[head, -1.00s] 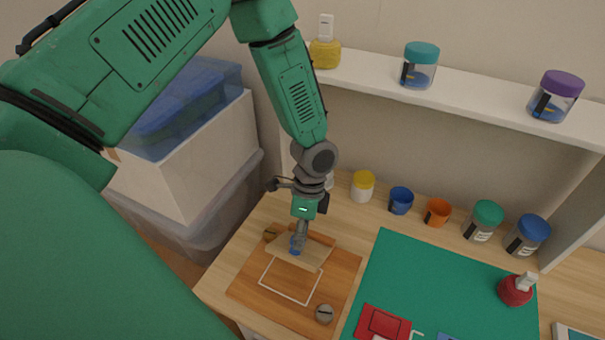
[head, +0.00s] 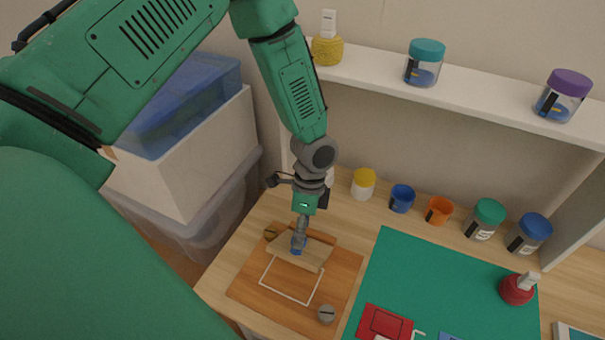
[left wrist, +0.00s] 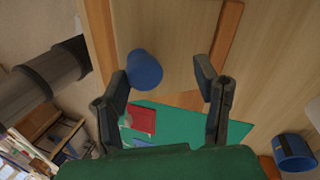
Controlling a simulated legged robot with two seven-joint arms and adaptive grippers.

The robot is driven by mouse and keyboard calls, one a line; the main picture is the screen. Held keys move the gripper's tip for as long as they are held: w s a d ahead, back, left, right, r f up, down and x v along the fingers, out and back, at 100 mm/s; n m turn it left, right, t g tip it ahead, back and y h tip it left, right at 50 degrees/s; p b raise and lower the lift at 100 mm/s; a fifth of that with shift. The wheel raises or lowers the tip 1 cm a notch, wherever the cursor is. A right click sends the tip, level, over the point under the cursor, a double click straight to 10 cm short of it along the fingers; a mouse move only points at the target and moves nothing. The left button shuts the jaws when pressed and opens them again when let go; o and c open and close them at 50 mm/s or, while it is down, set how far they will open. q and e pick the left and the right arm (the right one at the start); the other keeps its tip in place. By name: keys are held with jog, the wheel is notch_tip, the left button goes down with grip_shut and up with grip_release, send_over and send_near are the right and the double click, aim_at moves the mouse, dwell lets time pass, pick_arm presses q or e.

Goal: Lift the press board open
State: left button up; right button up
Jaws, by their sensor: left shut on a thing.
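The press has a brown wooden base (head: 245,287) with a white square outline. Its lighter press board (head: 316,254) is at the back half of the base, tilted, with its near edge showing; the gap beneath is hard to judge. My left gripper (head: 300,240) comes down from above and is shut on the blue knob (head: 297,252) of the board. In the left wrist view the blue knob (left wrist: 144,70) shows by the left finger of my left gripper (left wrist: 162,88), partly hidden. My right gripper is not in view.
A round grey knob (head: 326,314) sits on the base's near right corner. A green mat (head: 440,275) lies to the right with a red piece (head: 384,324). Jars and cups, including a blue cup (head: 401,199), line the back below a white shelf (head: 480,90). Bins (head: 205,165) stand left.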

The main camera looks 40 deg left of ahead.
pick_arm(q)
jog(key=shift+d, duration=0.25)
jog(key=shift+w+r, duration=0.1)
jog(key=shift+r, duration=0.1)
jog(key=v, duration=1.1)
jog(key=shift+r, duration=0.3)
